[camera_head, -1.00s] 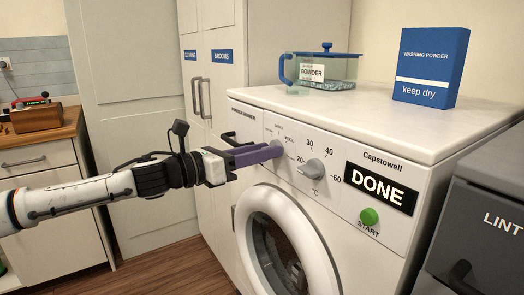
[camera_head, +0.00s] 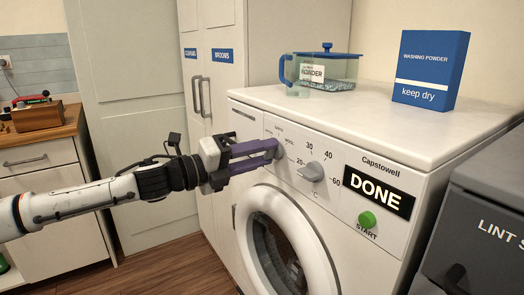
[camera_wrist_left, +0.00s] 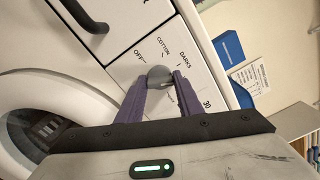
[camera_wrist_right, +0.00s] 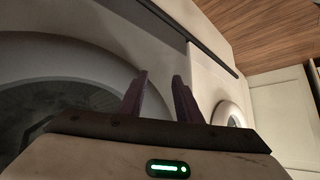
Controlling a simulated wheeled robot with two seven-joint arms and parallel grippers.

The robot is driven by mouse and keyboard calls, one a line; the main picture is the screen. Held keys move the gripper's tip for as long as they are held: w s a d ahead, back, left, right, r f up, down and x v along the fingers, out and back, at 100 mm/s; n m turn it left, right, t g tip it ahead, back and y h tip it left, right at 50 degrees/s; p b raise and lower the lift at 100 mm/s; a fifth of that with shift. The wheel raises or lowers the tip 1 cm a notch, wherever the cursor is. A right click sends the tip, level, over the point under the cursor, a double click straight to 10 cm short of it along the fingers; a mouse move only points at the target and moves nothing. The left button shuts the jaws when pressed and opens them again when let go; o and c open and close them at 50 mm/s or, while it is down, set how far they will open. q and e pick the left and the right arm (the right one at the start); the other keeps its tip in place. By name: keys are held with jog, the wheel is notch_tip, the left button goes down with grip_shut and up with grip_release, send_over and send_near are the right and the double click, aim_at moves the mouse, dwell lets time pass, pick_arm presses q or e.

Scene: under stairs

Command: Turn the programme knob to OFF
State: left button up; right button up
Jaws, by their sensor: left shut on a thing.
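The programme knob (camera_head: 279,150) is a grey knob on the white washer's front panel, left of the similar temperature knob (camera_head: 314,172). My left gripper (camera_head: 271,149) is shut on the programme knob, with one purple finger on each side. In the left wrist view the knob (camera_wrist_left: 160,75) sits between the fingertips, with OFF, COTTON and DARKS printed around it. Which word it points at is hard to tell. My right gripper (camera_wrist_right: 160,78) is open and empty, shown only in its own wrist view, near a dim round door.
The washer (camera_head: 400,130) carries a powder jug (camera_head: 325,68) and a blue washing powder box (camera_head: 431,68) on top. Its display (camera_head: 379,190) reads DONE above a green START button (camera_head: 369,218). A dark grey lint bin (camera_head: 480,220) stands at right.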

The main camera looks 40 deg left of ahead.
pick_arm(q)
jog(key=n+p, duration=1.4)
jog(key=n, duration=0.4)
jog(key=shift+f+p, duration=0.1)
jog(key=shift+p, duration=0.3)
jog(key=n, duration=0.7)
jog(key=o, duration=1.1)
jog(key=shift+s+f, duration=0.1)
jog(key=shift+s, duration=0.05)
